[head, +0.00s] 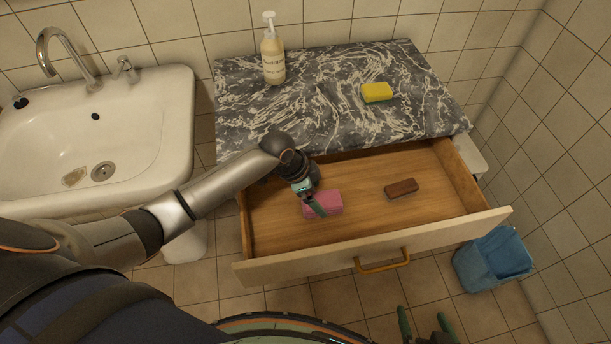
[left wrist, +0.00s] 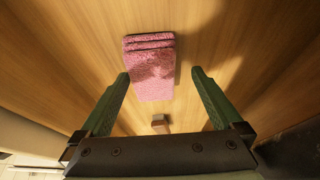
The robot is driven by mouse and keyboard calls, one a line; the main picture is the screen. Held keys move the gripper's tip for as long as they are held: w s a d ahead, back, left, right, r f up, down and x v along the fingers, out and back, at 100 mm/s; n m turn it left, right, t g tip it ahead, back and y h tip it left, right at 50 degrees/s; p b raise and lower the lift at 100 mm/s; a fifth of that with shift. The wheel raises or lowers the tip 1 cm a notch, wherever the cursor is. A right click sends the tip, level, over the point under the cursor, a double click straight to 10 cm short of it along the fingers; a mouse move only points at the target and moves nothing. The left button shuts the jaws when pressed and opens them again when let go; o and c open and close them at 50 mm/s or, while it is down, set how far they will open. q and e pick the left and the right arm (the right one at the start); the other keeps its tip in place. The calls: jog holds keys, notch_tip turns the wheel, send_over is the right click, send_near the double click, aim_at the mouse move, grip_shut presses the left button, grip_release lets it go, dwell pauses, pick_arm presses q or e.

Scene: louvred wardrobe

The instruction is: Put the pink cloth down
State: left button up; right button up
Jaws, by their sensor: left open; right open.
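The pink cloth (head: 328,203) is folded and lies on the wooden bottom of the open drawer (head: 280,228), left of its middle. In the left wrist view the cloth (left wrist: 152,66) lies ahead of and partly between the fingers. My left gripper (head: 312,205) is over the cloth inside the drawer. In the left wrist view its green fingers (left wrist: 160,82) are spread apart with nothing gripped. My right gripper (head: 427,322) shows at the bottom edge of the head view, open and empty, in front of the drawer.
A brown block (head: 401,188) lies in the drawer to the right. A soap bottle (head: 272,52) and a yellow sponge (head: 377,92) stand on the marble top (head: 320,105). A sink (head: 130,150) is at the left, a blue bin (head: 492,262) at the right. The drawer front has a handle (head: 383,262).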

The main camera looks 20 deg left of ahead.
pick_arm(q)
jog(key=p+v, duration=0.1)
jog(key=v, duration=0.9)
jog(key=shift+a+r, duration=0.15)
jog(key=shift+r, duration=0.05)
jog(key=shift+s, duration=0.1)
